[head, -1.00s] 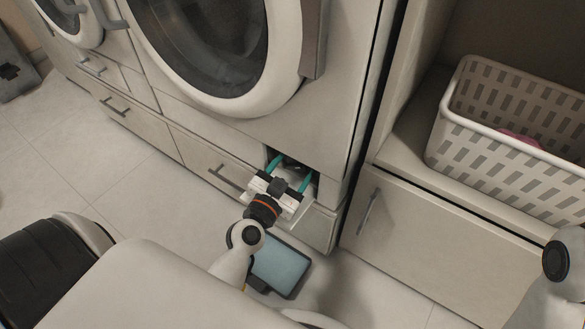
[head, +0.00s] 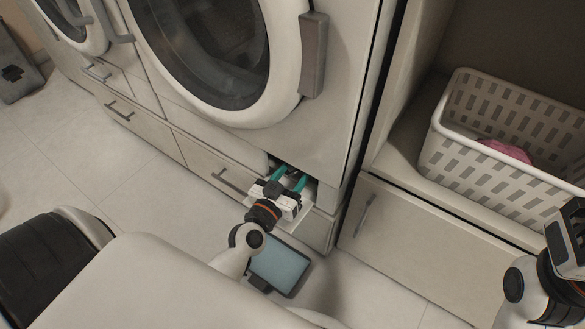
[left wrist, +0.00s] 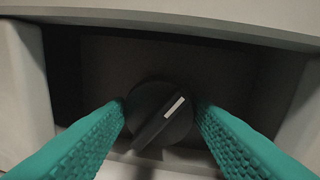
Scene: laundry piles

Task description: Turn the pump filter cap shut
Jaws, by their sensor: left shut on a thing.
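The pump filter cap (left wrist: 160,115) is a round dark knob with a raised grip bar and a white mark. It sits in a dark recess (left wrist: 220,80) low on the washing machine's front. In the left wrist view the bar is tilted, its marked end to the upper right. My left gripper (head: 290,178) reaches into the opening, its teal fingers (left wrist: 75,145) shut on the cap's left and right sides. The fingers and hand hide the cap in the head view. Part of my right arm shows at the right edge; its fingertips are out of the picture.
The washing machine's round door (head: 210,60) is above the opening. A shallow tray with a blue-grey inside (head: 279,265) lies on the floor below. A white basket (head: 440,160) with pink cloth (head: 506,151) stands on a ledge at right.

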